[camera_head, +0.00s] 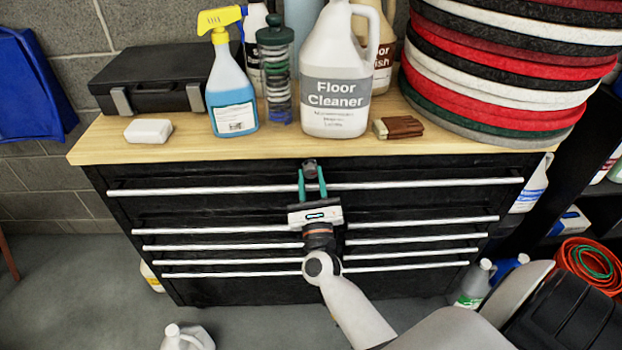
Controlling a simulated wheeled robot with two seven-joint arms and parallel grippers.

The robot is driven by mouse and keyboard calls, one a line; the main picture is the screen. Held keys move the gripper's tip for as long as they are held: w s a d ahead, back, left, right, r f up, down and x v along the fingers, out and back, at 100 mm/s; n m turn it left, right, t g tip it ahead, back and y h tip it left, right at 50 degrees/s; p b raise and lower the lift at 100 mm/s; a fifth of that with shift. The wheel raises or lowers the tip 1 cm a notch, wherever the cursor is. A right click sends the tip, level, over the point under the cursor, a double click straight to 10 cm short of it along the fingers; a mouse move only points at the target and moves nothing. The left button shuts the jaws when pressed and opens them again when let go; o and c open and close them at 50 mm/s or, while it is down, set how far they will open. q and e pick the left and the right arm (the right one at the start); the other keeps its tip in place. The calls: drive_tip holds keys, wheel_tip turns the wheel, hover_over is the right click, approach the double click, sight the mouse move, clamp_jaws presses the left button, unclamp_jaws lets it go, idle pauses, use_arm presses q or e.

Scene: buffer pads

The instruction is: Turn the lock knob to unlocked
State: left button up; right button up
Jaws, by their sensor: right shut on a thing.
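The lock knob (310,167) is a small dark round piece at the top middle of the black drawer cabinet (220,208), just under the wooden top. My right gripper (312,178) reaches up to it from below. Its two green fingers are shut on the knob, one on each side. The fingers hide part of the knob, and I cannot tell which way it is turned. My left gripper is not in view.
Long silver drawer handles (430,184) run across the cabinet front on both sides of my right arm. A Floor Cleaner jug (337,75), a spray bottle (231,85) and stacked pads (500,60) stand on the wooden top (190,148). A white jug (187,338) stands on the floor.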

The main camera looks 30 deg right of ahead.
drive_tip(key=n+y+p, duration=0.1)
drive_tip(key=n+y, duration=0.1)
drive_tip(key=n, duration=0.2)
drive_tip(key=shift+d+r, duration=0.1)
drive_tip(key=shift+r, duration=0.05)
drive_tip(key=n+y+p, duration=0.2)
drive_tip(key=n+p, duration=0.1)
drive_tip(key=n, duration=0.2)
drive_tip(key=shift+s+r, duration=0.1)
drive_tip(key=shift+r, duration=0.05)
drive_tip(key=n+y+p, duration=0.1)
drive_tip(key=n+p, duration=0.3)
drive_tip(key=n+g+y+p, duration=0.1)
drive_tip(key=n+y+p, duration=0.1)
drive_tip(key=n+p, duration=0.1)
drive_tip(key=shift+d+r+n+p, duration=0.1)
drive_tip(key=shift+r+n+p, duration=0.05)
drive_tip(key=shift+n+p, duration=0.3)
drive_tip(key=shift+n+g+p, duration=0.6)
drive_tip(key=shift+n+p, duration=0.65)
drive_tip(key=shift+p, duration=0.15)
drive_tip(key=o, duration=1)
drive_tip(key=shift+c, duration=0.2)
drive_tip(key=shift+f, duration=0.2)
drive_tip(key=s+a+b, duration=0.2)
drive_tip(key=s, duration=1)
